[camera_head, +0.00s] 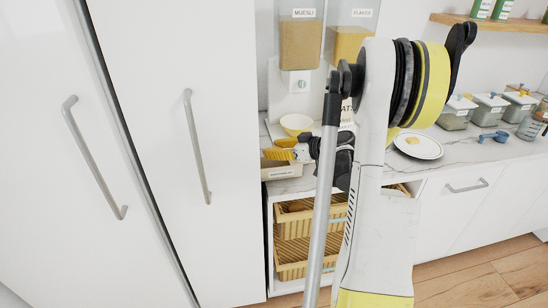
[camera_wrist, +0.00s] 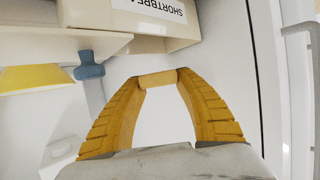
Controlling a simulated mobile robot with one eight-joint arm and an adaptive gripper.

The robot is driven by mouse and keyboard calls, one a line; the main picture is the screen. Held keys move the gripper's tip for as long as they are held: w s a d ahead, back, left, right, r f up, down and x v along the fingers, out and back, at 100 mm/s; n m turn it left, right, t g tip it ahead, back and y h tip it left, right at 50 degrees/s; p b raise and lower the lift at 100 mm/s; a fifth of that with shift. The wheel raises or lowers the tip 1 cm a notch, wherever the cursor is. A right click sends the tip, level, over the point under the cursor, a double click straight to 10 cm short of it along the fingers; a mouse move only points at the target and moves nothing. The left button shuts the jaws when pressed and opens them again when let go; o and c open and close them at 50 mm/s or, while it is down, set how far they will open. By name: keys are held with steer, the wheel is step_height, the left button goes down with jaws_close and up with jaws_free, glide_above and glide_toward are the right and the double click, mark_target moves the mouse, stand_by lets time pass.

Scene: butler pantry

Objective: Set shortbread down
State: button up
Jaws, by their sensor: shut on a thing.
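My gripper (camera_wrist: 157,80) has orange-yellow fingers, and their tips are shut on a small tan piece of shortbread (camera_wrist: 157,79). A cream box (camera_wrist: 150,42) with a label that reads "SHORTBRE…" upside down is beyond the fingertips in the wrist view. In the head view my gripper (camera_head: 272,149) is over or beside the labelled box (camera_head: 281,171) at the counter's left end. The piece cannot be made out there. A white plate (camera_head: 432,152) with a dark rim lies on the counter right of my arm, with a small yellowish piece on it.
A pale yellow bowl (camera_head: 296,124) stands behind my gripper, under the muesli dispenser (camera_head: 300,42). Wicker baskets (camera_head: 308,222) sit below the counter. Lidded jars (camera_head: 488,107) and a blue scoop (camera_head: 494,136) are at the right. Tall white cabinets (camera_head: 150,130) border the left.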

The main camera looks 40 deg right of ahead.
steer(key=shift+f, duration=1)
steer(key=shift+f+b, duration=0.1)
steer(key=shift+b, duration=0.2)
steer(key=shift+f+b, duration=0.45)
steer(key=shift+f, duration=0.1)
steer(key=o, duration=0.8)
